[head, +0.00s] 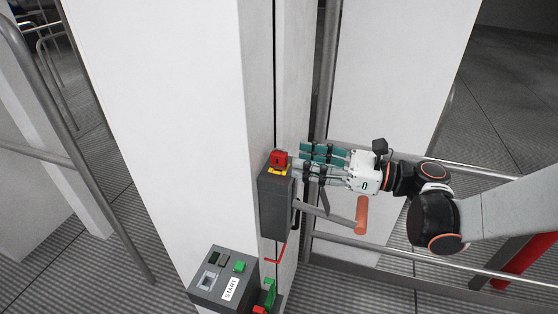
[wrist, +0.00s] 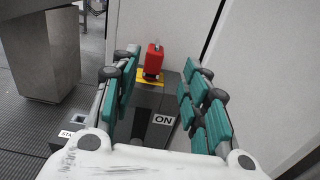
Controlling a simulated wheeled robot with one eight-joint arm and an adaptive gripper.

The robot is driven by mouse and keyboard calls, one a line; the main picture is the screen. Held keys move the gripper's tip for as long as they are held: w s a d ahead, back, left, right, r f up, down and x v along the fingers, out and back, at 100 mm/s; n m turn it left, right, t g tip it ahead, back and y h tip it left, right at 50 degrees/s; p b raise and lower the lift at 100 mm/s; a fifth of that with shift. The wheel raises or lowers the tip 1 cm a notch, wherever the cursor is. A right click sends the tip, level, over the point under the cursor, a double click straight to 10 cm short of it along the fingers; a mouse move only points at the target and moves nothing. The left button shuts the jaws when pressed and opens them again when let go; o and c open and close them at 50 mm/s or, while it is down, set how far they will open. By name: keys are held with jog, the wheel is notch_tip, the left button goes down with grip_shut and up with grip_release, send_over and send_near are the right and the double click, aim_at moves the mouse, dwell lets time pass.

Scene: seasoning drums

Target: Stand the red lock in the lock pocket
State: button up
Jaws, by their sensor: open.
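The red lock (head: 279,158) stands upright on top of a dark grey switch box (head: 275,208), at a yellow-edged spot (head: 279,170). In the wrist view the red lock (wrist: 153,60) shows upright just beyond my fingertips, over the yellow piece (wrist: 150,78). My gripper (head: 304,153) is open and empty, level with the box top and just right of the lock. Its teal fingers (wrist: 160,82) spread to both sides of the line to the lock. I cannot tell whether the yellow-edged spot is the lock pocket, or how deep the lock sits.
The box carries an ON label (wrist: 163,119). A lever with an orange handle (head: 361,215) sticks out below my gripper. A START panel (head: 225,280) with a green button (head: 240,266) stands lower left. A white wall (head: 170,110) and metal rails (head: 400,255) border the space.

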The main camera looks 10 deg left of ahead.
aim_at(287, 158)
jog(key=a, duration=0.5)
jog(key=shift+s+a+r, duration=0.2)
jog(key=shift+s+a, duration=0.05)
jog(key=shift+w+a, duration=0.15)
jog(key=shift+a, duration=0.45)
jog(key=shift+c, duration=0.6)
grip_shut()
